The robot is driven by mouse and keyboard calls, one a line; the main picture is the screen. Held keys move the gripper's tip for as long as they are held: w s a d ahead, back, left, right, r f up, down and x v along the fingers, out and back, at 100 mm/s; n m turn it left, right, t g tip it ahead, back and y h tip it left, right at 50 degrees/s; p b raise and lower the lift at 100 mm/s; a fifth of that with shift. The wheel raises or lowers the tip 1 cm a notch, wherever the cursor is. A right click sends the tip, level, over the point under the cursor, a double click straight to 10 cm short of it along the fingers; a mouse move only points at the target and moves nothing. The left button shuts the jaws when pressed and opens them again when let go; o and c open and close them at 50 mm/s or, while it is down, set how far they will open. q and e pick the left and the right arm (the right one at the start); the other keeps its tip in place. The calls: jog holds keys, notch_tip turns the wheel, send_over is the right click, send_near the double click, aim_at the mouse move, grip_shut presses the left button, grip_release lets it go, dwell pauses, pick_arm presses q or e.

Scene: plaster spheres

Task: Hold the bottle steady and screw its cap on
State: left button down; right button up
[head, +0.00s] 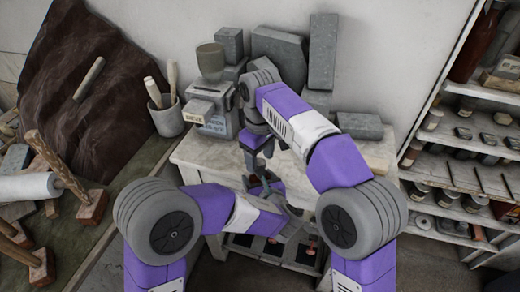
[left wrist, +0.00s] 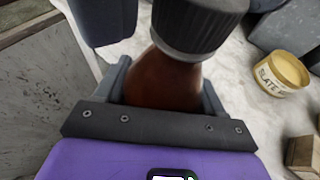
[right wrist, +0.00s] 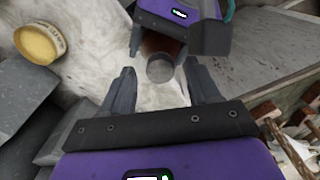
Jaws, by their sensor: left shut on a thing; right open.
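The brown bottle (left wrist: 160,88) stands between the fingers of my left gripper (left wrist: 166,74), which is shut on its body. A dark ribbed cap (left wrist: 203,24) sits on top of the bottle; I cannot tell how far it is threaded. In the right wrist view the round grey cap top (right wrist: 160,69) shows between and just beyond the fingertips of my right gripper (right wrist: 158,66), which is open and apart from it. In the head view my right gripper (head: 258,148) is above my left gripper (head: 265,186), and the bottle is mostly hidden by the arms.
A pale worktable (head: 200,160) lies under the grippers. A yellow-lidded slate tin (left wrist: 282,72) and grey stone blocks (head: 360,125) stand on it. A pot of tools (head: 166,115) is at the left, and shelves with jars (head: 465,150) are at the right.

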jog(key=shift+r, duration=3.5)
